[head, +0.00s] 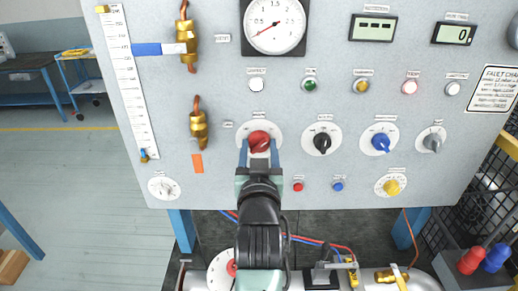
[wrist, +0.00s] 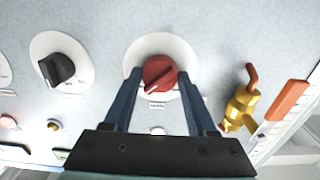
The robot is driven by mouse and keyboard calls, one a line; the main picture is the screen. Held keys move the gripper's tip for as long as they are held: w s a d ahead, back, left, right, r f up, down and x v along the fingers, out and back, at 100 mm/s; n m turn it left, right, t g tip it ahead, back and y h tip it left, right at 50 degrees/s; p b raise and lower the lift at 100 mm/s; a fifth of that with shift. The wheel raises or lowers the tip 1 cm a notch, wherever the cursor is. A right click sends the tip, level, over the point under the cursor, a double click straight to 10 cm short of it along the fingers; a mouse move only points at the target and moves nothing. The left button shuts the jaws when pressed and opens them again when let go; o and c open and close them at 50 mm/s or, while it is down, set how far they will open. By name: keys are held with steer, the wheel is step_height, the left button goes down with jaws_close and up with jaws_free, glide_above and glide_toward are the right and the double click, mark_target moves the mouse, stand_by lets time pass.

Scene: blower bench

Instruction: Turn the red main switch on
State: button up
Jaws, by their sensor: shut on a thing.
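The red main switch (head: 259,141) is a red rotary knob on a round white plate, on the left middle of the grey panel. It also shows in the wrist view (wrist: 160,71), where its ridge slants toward the lower left. My gripper (head: 259,153) has its two blue fingers on either side of the knob, shut on it. In the wrist view the fingers (wrist: 159,80) flank the knob left and right. The lower part of the knob's plate is partly hidden by my gripper in the head view.
A black knob (head: 322,142) and a blue knob (head: 380,141) sit to the right. A red button (head: 298,186) is below right. The display (head: 453,33) reads 0.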

steer(key=o, duration=1.4)
steer(key=shift+c, duration=0.2)
steer(key=shift+s+f, duration=0.1)
steer(key=shift+s, duration=0.45)
steer(key=s+b, duration=0.3)
steer(key=s, duration=0.9)
steer(key=shift+b, duration=0.4)
steer(key=s+r+t, duration=0.3)
steer(key=r, duration=0.7)
steer(key=s+r+t, duration=0.3)
steer(key=s+r, duration=0.1)
steer(key=r, duration=0.7)
steer(key=s+r+t, duration=0.3)
steer(key=s+r, duration=0.1)
steer(key=r, duration=0.7)
